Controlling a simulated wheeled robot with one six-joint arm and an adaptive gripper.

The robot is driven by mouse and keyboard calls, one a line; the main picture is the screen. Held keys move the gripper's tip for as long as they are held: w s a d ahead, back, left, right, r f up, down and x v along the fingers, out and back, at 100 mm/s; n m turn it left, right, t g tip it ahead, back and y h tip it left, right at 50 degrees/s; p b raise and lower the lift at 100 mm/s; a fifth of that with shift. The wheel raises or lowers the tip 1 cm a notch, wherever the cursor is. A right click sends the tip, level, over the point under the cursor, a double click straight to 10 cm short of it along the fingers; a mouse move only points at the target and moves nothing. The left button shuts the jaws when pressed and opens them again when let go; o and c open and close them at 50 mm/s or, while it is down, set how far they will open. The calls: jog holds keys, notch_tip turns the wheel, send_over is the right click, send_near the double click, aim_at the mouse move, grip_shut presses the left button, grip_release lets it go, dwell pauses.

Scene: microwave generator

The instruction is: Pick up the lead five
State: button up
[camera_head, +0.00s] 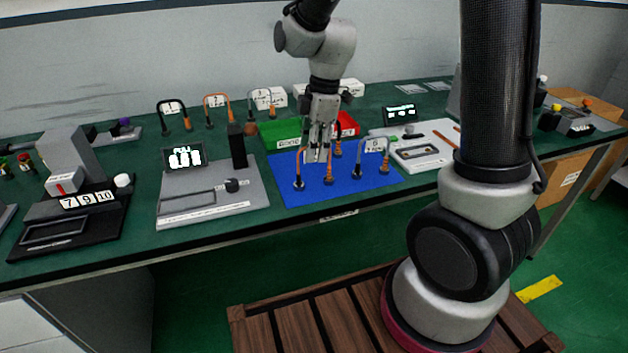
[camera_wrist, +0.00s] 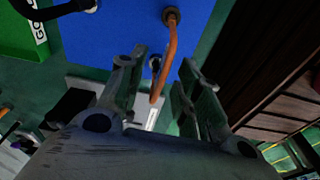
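On the blue mat (camera_head: 300,197) a lead (camera_head: 299,170) with an orange side arches at the left, its two plugs down on the mat. My gripper comes down over this lead and hides its top and any number tag. A second lead (camera_head: 385,153) with a tag reading 6 stands to the right. My gripper (camera_head: 318,158) points down, its fingers apart. In the wrist view an orange cable (camera_wrist: 169,50) runs in the gap between the fingertips (camera_wrist: 161,60). I cannot see a finger touching it. No tag reading 5 is legible.
A green bin (camera_head: 279,134) and a red bin (camera_head: 347,123) stand behind the mat. A grey tester (camera_head: 212,199) with a black post is at the left, a white device (camera_head: 424,151) at the right. More leads (camera_head: 217,97) stand along the back.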

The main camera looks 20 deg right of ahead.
grip_shut()
jog(key=shift+r, duration=0.1)
